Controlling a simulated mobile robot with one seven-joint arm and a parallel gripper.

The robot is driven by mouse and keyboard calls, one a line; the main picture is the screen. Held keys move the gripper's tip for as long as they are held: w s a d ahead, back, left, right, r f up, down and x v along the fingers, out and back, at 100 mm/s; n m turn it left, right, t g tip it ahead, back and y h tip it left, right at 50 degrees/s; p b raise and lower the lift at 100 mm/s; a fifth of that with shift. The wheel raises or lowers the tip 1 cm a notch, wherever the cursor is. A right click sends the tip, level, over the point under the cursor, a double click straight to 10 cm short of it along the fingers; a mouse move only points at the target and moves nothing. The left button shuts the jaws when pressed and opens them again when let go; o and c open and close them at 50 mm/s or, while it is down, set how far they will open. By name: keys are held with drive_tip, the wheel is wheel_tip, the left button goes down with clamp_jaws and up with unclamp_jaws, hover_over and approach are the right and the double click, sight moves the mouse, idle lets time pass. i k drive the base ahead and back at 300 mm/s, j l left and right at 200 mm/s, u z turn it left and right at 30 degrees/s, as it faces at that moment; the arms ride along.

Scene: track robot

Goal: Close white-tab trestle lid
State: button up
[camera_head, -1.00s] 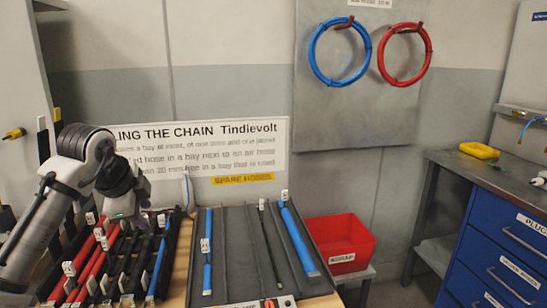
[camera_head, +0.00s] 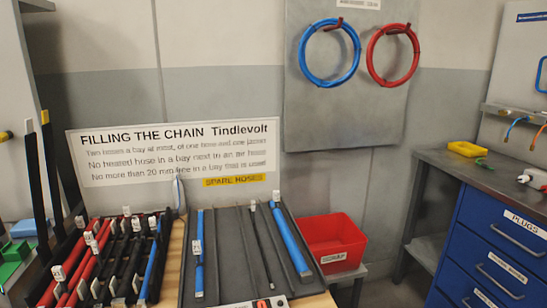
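A tall black bar with a white tip (camera_head: 37,180) stands upright, leaning slightly, at the left of the head view. It looks like the white-tab trestle lid, standing open. A similar black bar with a yellow tip (camera_head: 51,165) stands just right of it. Their lower ends meet the dark trestle area beside the chain (camera_head: 105,265), where red, black and blue hoses with white tags lie in bays. The hinges cannot be made out. My gripper is not in view.
A grey tray of spare hoses (camera_head: 228,265) lies right of the chain. A red scrap bin (camera_head: 335,240) stands further right. A sign (camera_head: 175,150) stands behind. A green object (camera_head: 12,255) and blue block (camera_head: 30,228) sit at far left.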

sight(30, 138)
drive_tip(key=j, duration=1.5)
drive_tip(key=k+j, duration=0.1)
drive_tip(key=j, duration=1.4)
drive_tip(key=k+l, duration=0.1)
drive_tip(key=i+j, duration=0.1)
